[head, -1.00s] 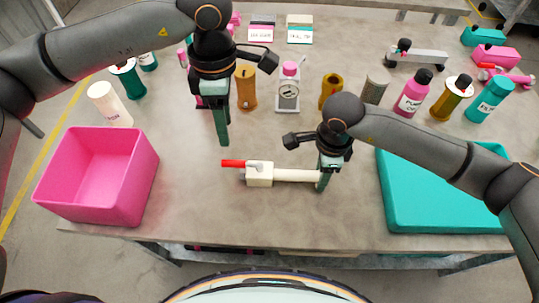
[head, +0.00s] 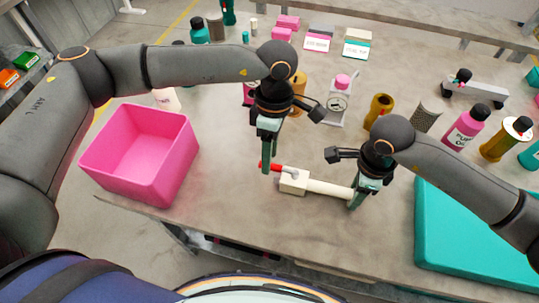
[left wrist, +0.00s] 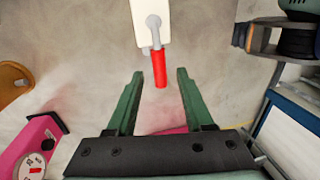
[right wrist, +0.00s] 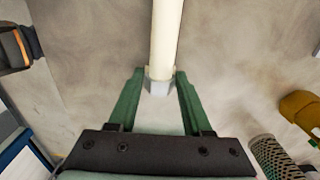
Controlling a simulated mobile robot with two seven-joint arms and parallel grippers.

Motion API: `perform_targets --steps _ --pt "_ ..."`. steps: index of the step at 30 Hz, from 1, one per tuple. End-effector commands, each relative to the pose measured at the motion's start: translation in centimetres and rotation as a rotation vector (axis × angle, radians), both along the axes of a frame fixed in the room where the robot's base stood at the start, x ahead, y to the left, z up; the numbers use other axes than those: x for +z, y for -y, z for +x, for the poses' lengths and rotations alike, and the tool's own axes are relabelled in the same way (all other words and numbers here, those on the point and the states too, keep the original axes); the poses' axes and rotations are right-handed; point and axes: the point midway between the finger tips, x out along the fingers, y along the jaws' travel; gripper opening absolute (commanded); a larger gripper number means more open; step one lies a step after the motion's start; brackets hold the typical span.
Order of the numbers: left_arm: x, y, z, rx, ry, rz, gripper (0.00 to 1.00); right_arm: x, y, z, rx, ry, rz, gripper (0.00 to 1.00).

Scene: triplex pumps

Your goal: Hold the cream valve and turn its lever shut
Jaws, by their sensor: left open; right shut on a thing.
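The cream valve lies on the grey table, with a block body (head: 294,183) and a pipe (head: 328,189) running right. Its red lever (head: 268,166) points left from the body, roughly in line with the pipe. In the left wrist view the lever (left wrist: 160,70) hangs from a grey pivot on the body (left wrist: 151,20). My left gripper (head: 267,168) is open, its fingers on either side of the lever's end with gaps. My right gripper (head: 356,197) is shut on the pipe's right end; the pipe (right wrist: 166,40) enters between its fingers in the right wrist view.
A pink bin (head: 140,155) stands to the left and a teal tray (head: 470,235) to the right. Bottles and other parts, including a brown fitting (head: 379,107) and a pink-capped gauge (head: 339,100), stand behind the valve. The table in front of the valve is clear.

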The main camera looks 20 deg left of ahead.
Motion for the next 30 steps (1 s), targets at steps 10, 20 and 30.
perform_targets --steps 10,20,30 --pt "-1.08 -0.01 -0.2 0.001 0.001 0.0 0.52 0.05 -0.01 0.05 -0.001 0.002 0.001 0.0" --pt "-1.04 0.0 -0.19 0.001 0.001 0.0 0.25 0.05 -0.01 0.05 -0.001 0.002 0.001 0.0" --pt "-1.03 0.0 -0.17 0.0 0.001 0.0 0.0 0.05 -0.02 0.05 -0.001 0.002 0.001 0.0"
